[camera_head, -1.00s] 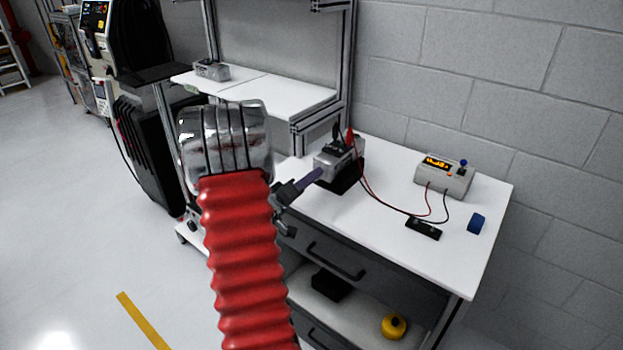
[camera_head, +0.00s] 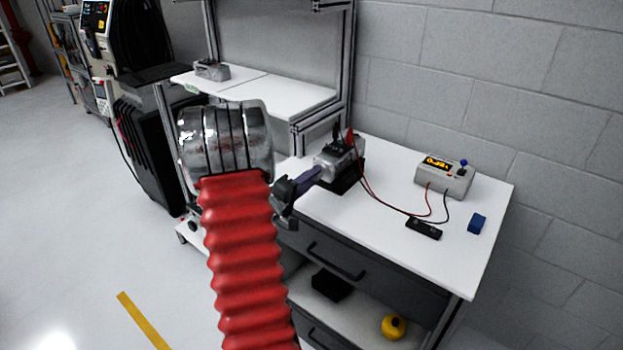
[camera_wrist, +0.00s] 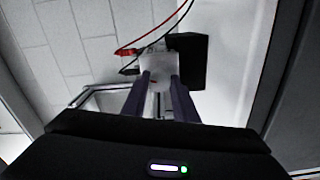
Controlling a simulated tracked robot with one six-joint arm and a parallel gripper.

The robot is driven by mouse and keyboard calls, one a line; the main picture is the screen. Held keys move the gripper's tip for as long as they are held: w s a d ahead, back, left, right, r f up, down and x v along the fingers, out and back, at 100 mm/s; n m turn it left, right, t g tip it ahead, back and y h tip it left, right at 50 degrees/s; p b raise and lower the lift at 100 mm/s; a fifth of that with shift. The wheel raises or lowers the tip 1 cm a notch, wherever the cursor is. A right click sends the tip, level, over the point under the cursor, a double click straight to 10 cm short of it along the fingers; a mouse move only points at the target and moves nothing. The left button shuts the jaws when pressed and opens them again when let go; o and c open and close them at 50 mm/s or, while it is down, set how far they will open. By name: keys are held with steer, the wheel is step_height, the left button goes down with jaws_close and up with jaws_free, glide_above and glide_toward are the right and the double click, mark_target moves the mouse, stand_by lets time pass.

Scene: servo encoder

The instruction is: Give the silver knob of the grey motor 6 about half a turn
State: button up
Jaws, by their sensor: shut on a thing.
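The grey motor (camera_head: 343,158) sits on a black block (camera_head: 350,181) on the white bench, with a red and a black clip on it. In the wrist view the motor (camera_wrist: 158,70) shows as a pale block between the fingers. My gripper (camera_head: 316,174) reaches the motor's near face, its purple fingers closed on the silver knob; it also shows in the wrist view (camera_wrist: 159,84). The knob is hidden by the fingers. The meter (camera_head: 446,178) with a lit orange display and a blue-tipped lever stands at the back right of the bench.
Red and black leads run from the motor to a small black strip (camera_head: 423,229) and on to the meter. A blue roll (camera_head: 477,223) lies near the bench's right side. The bench (camera_head: 400,268) front is clear; a yellow item (camera_head: 394,327) is on the shelf below.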

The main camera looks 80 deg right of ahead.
steer(key=o, duration=1.1)
steer(key=shift+c, duration=0.2)
steer(key=shift+w+a, duration=0.1)
steer(key=v, duration=1.3)
steer(key=shift+w+a, duration=0.15)
steer(key=shift+a, duration=0.05)
steer(key=shift+f, duration=0.1)
